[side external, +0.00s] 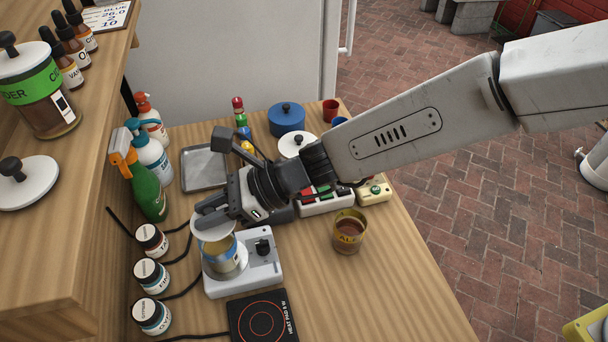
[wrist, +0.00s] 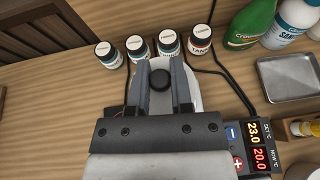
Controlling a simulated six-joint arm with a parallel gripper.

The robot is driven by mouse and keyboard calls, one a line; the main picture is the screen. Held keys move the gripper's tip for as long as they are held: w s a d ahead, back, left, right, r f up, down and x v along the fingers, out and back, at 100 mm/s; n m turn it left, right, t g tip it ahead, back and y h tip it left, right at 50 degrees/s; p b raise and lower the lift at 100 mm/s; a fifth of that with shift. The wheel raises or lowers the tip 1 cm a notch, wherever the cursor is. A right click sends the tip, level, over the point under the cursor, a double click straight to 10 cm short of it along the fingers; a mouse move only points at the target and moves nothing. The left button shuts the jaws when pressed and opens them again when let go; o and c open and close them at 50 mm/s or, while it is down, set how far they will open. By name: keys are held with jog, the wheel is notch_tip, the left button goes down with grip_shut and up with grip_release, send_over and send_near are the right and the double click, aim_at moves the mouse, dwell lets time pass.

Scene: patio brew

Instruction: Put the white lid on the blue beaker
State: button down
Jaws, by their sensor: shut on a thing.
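My gripper (side external: 210,212) is shut on the black knob (wrist: 160,80) of the white lid (side external: 211,231). In the wrist view the knob sits between the two fingers, with part of the lid's white disc (wrist: 192,92) showing behind them. The blue beaker (side external: 226,261), clear with a blue band and yellowish contents, stands on a white stirrer plate. In the side view the lid is at the top of the beaker, over its back left part, and some of the opening shows. I cannot tell whether lid and rim touch. The wrist view hides the beaker.
The white stirrer (side external: 262,272) has a black knob. A black heat pad (side external: 262,318) lies in front. Several small jars (side external: 151,277) and bottles (side external: 148,190) line the left. A yellow-banded beaker (side external: 349,232) stands right. A metal tray (side external: 204,168) and blue pot (side external: 287,119) are behind.

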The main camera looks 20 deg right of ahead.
aim_at(212, 229)
jog(key=shift+w+a+f, duration=0.2)
jog(key=shift+f, duration=0.1)
jog(key=shift+f, duration=0.1)
jog(key=shift+w+a+f, duration=0.15)
jog(key=shift+a+f, duration=0.05)
jog(key=shift+f, duration=1.55)
jog(key=shift+f, duration=0.4)
jog(key=c, duration=0.5)
grip_release()
jog(key=shift+r, duration=0.15)
